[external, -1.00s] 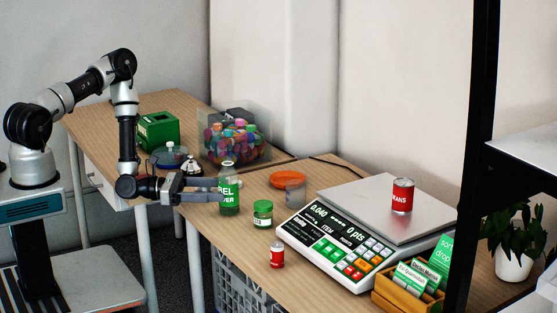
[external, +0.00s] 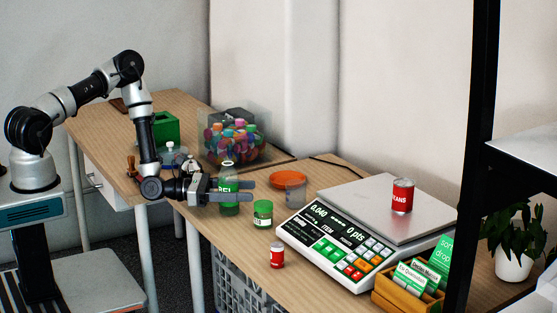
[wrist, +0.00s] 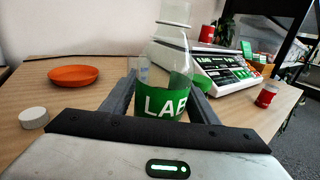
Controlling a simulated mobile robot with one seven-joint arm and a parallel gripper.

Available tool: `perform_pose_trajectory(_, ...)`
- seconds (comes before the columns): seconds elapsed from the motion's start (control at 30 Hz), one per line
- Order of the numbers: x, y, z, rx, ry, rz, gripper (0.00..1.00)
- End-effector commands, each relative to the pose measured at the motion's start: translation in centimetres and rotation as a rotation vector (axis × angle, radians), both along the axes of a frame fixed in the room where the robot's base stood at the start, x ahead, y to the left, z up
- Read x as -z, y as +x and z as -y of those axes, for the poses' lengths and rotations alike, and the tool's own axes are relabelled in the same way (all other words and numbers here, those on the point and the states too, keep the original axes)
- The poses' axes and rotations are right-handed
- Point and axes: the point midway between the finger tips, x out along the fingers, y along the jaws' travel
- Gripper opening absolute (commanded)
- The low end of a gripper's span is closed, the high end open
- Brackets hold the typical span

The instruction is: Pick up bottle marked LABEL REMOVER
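The bottle (external: 228,184) is clear with a green label, partly hidden by my gripper. It stands upright on the wooden table. In the wrist view the bottle (wrist: 167,104) shows "LAB" on its label and stands between my two fingers. My gripper (external: 240,192) is level at the bottle's label height, with one finger on each side. In the wrist view my gripper (wrist: 158,95) looks open, its fingers spread wider than the bottle. I cannot tell whether either finger touches it.
A small red can (external: 277,255), an orange dish (external: 287,179) and a scale (external: 330,246) with a beans can (external: 402,196) are further right. A clear box of colourful items (external: 235,140) stands behind.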

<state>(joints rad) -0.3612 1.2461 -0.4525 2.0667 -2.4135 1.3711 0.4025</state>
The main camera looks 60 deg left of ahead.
Motion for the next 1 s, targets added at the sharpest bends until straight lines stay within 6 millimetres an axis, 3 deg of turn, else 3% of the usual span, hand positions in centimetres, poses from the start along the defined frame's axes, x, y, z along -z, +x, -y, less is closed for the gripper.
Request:
perform_pose_trajectory(0.03,0.0,0.0,0.0,0.000,0.000,0.000,0.45)
perform_pose_trajectory(0.2,0.0,0.0,0.0,0.000,0.000,0.000,0.17)
perform_pose_trajectory(0.23,0.0,0.0,0.0,0.000,-0.001,0.001,0.15)
perform_pose_trajectory(0.67,-0.6,0.0,0.0,0.000,0.000,0.002,0.15)
perform_pose_trajectory(1.0,-3.4,0.0,0.0,0.001,0.001,0.003,0.15)
